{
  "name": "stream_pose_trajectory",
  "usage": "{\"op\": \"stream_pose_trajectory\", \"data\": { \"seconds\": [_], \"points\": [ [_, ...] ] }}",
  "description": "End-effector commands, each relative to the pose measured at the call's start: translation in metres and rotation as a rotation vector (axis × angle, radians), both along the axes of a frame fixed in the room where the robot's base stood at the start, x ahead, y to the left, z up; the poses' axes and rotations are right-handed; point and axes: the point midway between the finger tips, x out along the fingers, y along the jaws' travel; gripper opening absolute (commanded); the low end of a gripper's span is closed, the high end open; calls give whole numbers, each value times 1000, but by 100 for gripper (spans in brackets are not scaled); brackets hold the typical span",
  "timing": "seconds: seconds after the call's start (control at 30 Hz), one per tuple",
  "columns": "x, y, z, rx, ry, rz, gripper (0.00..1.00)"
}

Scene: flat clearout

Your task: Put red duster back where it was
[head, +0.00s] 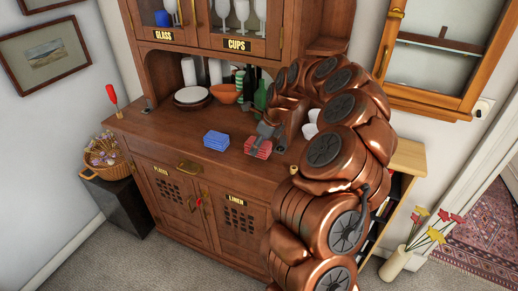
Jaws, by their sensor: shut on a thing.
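The red duster (258,148) looks like a folded, striped red cloth at the front of the wooden sideboard top (160,131). My gripper (262,136) is above it, shut on its upper side. The fingertips are small and partly hidden by the arm. I cannot tell whether the duster touches the wood or is held slightly above it. A similar folded blue cloth (216,140) lies to its left, apart from it.
An orange bowl (224,94), stacked plates (191,95) and bottles (260,97) stand behind. A red-handled upright object (112,95) is at the left end. The front-left top is clear. My arm hides the right part. Below are doors labelled PLATES and LINEN (236,203).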

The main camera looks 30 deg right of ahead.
Motion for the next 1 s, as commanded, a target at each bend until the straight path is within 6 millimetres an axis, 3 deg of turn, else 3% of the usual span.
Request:
{"op": "stream_pose_trajectory", "data": {
  "seconds": [0.2,0.5,0.53,0.77,1.0],
  "points": [
    [-1,1,-22,2,1,0,0],
    [-1,0,-27,0,-1,0,0],
    [0,0,-26,0,-1,0,59],
    [-1,0,-26,0,-1,0,82],
    [-1,0,-26,0,-1,0,82]
  ]
}}
